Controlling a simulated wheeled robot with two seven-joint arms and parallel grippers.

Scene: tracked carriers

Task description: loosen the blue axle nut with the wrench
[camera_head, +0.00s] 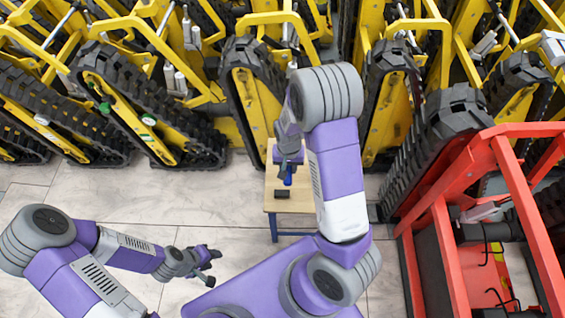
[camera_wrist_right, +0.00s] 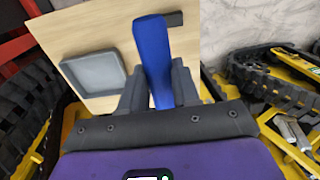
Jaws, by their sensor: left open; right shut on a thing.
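My right gripper (camera_head: 289,164) is over the small wooden table. It is shut on a long blue piece (camera_wrist_right: 152,55), which I take to be the wrench's handle. The blue piece stands out between the two fingers (camera_wrist_right: 158,90) in the right wrist view, and a small blue part of it (camera_head: 288,180) shows below the gripper in the head view. I cannot make out the wrench's jaw end. My left gripper (camera_head: 208,266) is open and empty over the floor at lower left. I cannot make out a blue axle nut in either view.
The wooden table (camera_head: 300,203) bears a dark block (camera_head: 282,194); a grey square tray (camera_wrist_right: 92,73) lies on it in the right wrist view. Yellow tracked carriers (camera_head: 255,95) line the back. A red carrier (camera_head: 448,250) stands right. Tiled floor (camera_head: 130,195) is free at left.

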